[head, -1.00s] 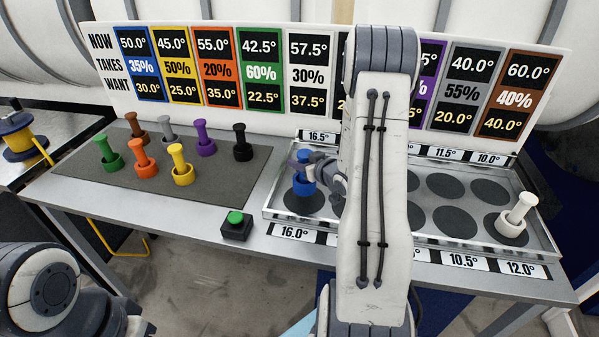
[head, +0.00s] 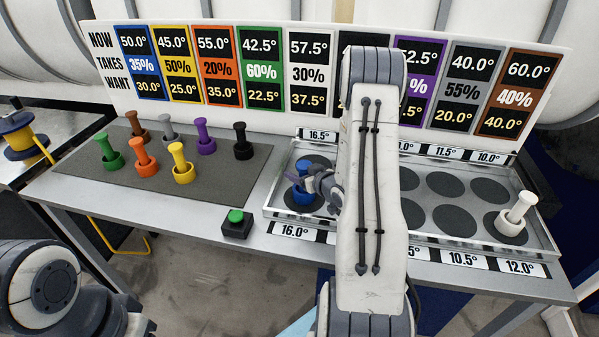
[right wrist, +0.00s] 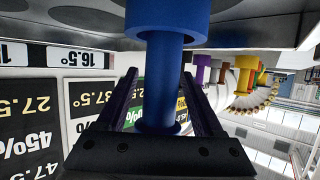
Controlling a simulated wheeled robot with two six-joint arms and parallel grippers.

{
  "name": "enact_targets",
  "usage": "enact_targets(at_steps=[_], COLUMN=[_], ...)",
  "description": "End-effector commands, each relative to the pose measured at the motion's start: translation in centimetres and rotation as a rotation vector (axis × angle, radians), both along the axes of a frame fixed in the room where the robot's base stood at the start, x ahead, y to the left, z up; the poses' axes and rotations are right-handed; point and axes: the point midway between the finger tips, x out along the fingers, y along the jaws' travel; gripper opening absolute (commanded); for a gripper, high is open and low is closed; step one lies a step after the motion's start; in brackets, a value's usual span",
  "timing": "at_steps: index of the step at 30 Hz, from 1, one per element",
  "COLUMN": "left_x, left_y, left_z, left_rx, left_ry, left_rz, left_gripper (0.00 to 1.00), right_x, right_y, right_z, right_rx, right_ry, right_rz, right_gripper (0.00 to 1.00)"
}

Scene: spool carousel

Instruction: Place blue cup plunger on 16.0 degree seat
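The blue cup plunger (head: 303,196) stands upright at the front left seat of the metal tray, behind the 16.0° label (head: 293,231). Its cup covers the middle of the dark round seat and looks to rest on it. My right gripper (head: 310,182) is at its stem. In the right wrist view the blue stem (right wrist: 164,80) is between the two fingers, with a narrow gap showing, so the gripper looks open around it. My left gripper is out of view; only part of the left arm shows at bottom left.
A white cup plunger (head: 514,215) stands at the tray's front right. Several coloured plungers, such as the orange one (head: 142,160), stand on a grey mat (head: 225,180) at left. A green button box (head: 236,224) is near the front edge. The signboard (head: 315,40) stands behind.

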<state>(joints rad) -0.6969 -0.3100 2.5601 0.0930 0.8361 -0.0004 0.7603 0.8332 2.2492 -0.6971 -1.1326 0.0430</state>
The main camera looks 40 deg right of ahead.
Motion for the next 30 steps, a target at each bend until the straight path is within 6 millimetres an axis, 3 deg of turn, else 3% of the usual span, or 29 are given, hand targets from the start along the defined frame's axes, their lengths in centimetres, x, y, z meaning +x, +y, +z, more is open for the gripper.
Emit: enact_targets(at_steps=[9, 23, 30], left_x=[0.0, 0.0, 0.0], left_y=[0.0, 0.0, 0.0], left_z=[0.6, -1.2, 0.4], left_rx=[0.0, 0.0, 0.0], left_ry=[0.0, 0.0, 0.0], left_rz=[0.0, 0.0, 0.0], left_gripper=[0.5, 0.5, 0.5], right_x=[0.0, -8.5, -10.9], right_y=[0.0, 0.6, 0.8], right_z=[0.7, 3.8, 5.0], right_rx=[0.0, -0.001, 0.002], right_ry=[0.0, -0.001, 0.001], right_rz=[0.0, -0.005, -0.002], right_gripper=[0.68, 0.68, 0.68])
